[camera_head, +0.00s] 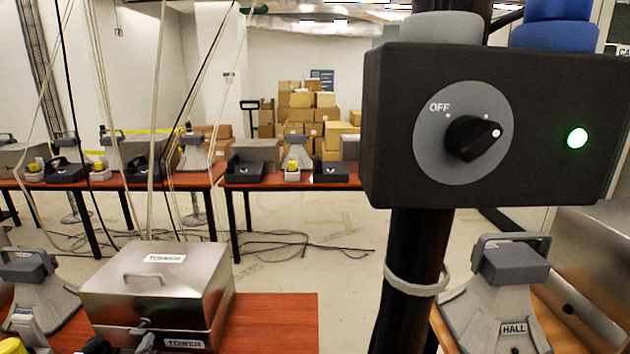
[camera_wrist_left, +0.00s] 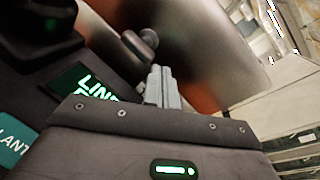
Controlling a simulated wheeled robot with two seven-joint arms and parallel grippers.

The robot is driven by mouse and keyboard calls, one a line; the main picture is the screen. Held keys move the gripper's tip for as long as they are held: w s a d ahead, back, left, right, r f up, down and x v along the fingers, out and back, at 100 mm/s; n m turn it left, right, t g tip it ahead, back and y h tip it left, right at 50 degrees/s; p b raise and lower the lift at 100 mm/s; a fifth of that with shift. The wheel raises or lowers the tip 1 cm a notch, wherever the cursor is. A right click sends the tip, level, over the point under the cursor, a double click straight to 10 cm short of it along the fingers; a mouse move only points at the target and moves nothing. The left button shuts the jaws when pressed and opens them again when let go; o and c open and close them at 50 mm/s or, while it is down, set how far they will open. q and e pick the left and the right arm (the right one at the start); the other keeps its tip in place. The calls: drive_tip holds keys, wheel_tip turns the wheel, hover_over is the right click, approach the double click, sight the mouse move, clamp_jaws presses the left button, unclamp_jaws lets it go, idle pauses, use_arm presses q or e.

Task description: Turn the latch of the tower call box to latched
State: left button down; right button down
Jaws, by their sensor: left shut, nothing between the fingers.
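The tower call box (camera_head: 158,282) is a metal box with a lid handle and TOWER labels, at the lower left of the head view. Its lid looks closed. A small grey latch (camera_head: 141,326) shows at its front; I cannot tell its setting. My left gripper (camera_wrist_left: 163,72) is shut and empty, its fingertips together. In the wrist view a rounded grey knob (camera_wrist_left: 148,38), seemingly the latch, is just beyond the fingertips, against a shiny metal face. I cannot tell whether they touch. In the head view only a little of my left gripper shows at the bottom edge. My right gripper is out of view.
A black box (camera_head: 540,95) with an OFF dial and lit green lamp is on a dark post at right. A HALL phone (camera_head: 500,290) stands at lower right. A dark panel with green lettering (camera_wrist_left: 88,85) is left of the fingers. Cables hang near the call box.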

sight(138, 334)
use_arm(q)
drive_tip(key=shift+w, duration=0.4)
drive_tip(key=shift+a, duration=0.1)
drive_tip(key=shift+a, duration=0.2)
idle(0.6)
drive_tip(key=shift+r, duration=0.2)
drive_tip(key=shift+a+r+p, duration=0.3)
drive_tip(key=shift+r+p, duration=0.4)
drive_tip(key=shift+p, duration=0.55)
drive_tip(key=shift+a+r+p, duration=0.2)
drive_tip(key=shift+p, duration=0.15)
drive_tip(key=shift+s+a+r+p, duration=0.1)
drive_tip(key=shift+a+r+p, duration=0.1)
drive_tip(key=shift+a+p, duration=0.15)
drive_tip(key=shift+d, duration=0.1)
